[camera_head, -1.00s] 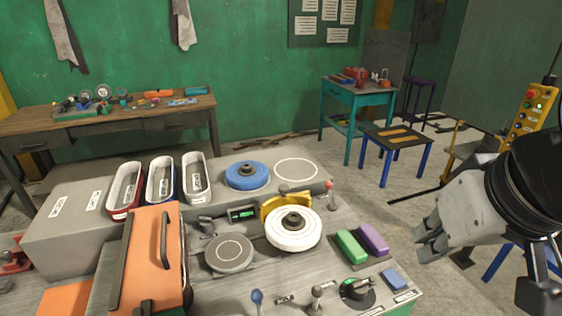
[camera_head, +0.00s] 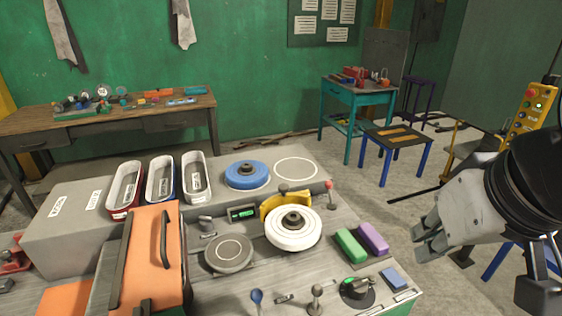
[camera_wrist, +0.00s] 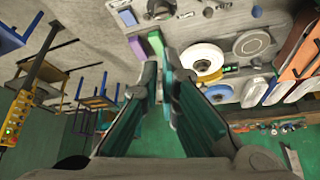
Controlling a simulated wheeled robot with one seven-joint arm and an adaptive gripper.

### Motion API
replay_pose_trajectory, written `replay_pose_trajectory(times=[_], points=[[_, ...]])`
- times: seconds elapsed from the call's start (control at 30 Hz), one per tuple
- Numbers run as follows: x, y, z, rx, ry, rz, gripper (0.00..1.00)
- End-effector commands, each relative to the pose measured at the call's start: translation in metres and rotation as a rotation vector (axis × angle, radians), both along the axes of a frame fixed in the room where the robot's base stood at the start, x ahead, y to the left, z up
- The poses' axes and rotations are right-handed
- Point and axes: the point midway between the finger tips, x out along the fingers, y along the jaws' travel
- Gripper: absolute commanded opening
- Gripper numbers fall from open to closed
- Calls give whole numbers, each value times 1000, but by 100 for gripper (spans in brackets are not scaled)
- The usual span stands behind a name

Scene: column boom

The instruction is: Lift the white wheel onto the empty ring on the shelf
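The white wheel (camera_head: 292,238), with a dark hub, lies flat on the machine top in front of a yellow guard (camera_head: 271,205). It also shows in the wrist view (camera_wrist: 198,65). The empty ring (camera_head: 296,169) is a white outline on the raised shelf behind, right of a blue wheel (camera_head: 247,178) that sits on the shelf. My gripper (camera_head: 424,240) is off the machine's right side, well apart from the white wheel. In the wrist view its two fingers (camera_wrist: 161,78) stand apart with nothing between them.
Green (camera_head: 350,246) and purple (camera_head: 373,238) blocks lie between the white wheel and my gripper. A red-tipped lever (camera_head: 330,192) stands near the shelf's right end. A grey disc (camera_head: 229,253) and orange cover (camera_head: 150,260) are left. Three bins (camera_head: 196,178) line the back left.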

Motion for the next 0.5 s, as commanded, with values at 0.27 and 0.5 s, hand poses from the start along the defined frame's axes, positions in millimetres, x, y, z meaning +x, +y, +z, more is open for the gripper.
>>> replay_pose_trajectory(times=[0.27,0.5], points=[[40,11,10,93,72,-146,56],[115,37,12,229,201,-453,56]])
